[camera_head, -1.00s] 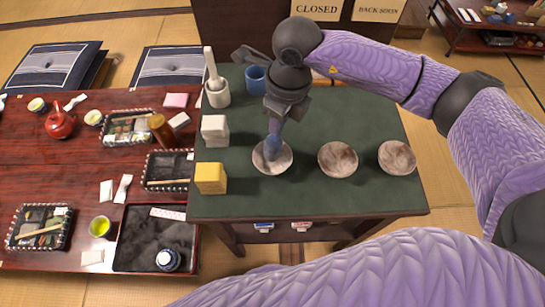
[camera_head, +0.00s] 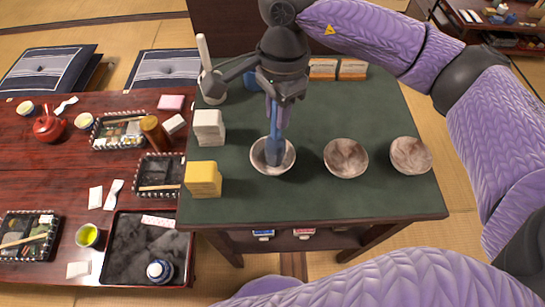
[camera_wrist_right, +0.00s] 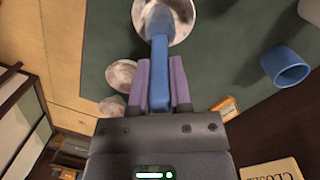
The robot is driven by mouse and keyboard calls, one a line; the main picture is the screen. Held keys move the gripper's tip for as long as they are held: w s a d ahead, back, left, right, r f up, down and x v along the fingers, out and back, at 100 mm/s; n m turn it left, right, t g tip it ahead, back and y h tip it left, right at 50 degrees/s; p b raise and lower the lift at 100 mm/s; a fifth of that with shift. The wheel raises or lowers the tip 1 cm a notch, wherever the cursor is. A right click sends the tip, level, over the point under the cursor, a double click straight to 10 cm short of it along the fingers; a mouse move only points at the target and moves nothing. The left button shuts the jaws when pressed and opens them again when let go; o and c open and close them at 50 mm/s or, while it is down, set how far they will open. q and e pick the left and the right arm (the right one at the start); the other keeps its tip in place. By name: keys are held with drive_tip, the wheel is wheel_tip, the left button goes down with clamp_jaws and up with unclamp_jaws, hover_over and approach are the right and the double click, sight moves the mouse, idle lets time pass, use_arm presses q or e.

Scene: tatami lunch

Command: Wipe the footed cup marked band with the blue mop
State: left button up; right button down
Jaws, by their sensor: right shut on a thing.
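My right gripper (camera_head: 278,102) is shut on the blue mop (camera_head: 275,143), and its two fingers flank the handle. It also shows in the right wrist view (camera_wrist_right: 161,82). The mop points down, and its lower end is inside the leftmost pale bowl-shaped cup (camera_head: 288,163). In the wrist view the mop (camera_wrist_right: 158,50) reaches into that cup (camera_wrist_right: 184,18). Two more mottled, brownish cups stand to its right, a middle one (camera_head: 346,158) and a right one (camera_head: 411,156). I cannot make out a band mark or foot on any cup. My left gripper is not in view.
The cups stand on a green-topped table (camera_head: 330,205). A yellow block (camera_head: 203,179), a white block (camera_head: 209,128), a pale mortar (camera_head: 213,88) with a pestle and a blue cup (camera_wrist_right: 287,66) are near. A red low table (camera_head: 60,180) with trays adjoins left. The front strip is clear.

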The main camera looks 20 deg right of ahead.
drive_tip(key=shift+r+m+p, duration=0.15)
drive_tip(key=shift+m+p, duration=0.15)
drive_tip(key=shift+m, duration=0.4)
drive_tip(key=m+p, duration=0.2)
drive_tip(key=m, duration=0.3)
drive_tip(key=m+t+p, duration=0.1)
drive_tip(key=m, duration=0.4)
drive_tip(key=shift+s+a+r+p, duration=0.1)
drive_tip(key=shift+s+r+p, duration=0.05)
drive_tip(key=shift+p, duration=0.2)
drive_tip(key=shift+m, duration=0.9)
drive_tip(key=shift+f+m, duration=0.25)
drive_tip(key=shift+m, duration=0.05)
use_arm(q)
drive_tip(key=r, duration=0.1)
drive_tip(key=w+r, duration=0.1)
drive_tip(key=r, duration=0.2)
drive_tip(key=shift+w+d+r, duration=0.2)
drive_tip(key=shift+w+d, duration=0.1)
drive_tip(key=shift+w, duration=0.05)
use_arm(e)
drive_tip(key=shift+f+t, duration=0.1)
drive_tip(key=shift+t, duration=0.2)
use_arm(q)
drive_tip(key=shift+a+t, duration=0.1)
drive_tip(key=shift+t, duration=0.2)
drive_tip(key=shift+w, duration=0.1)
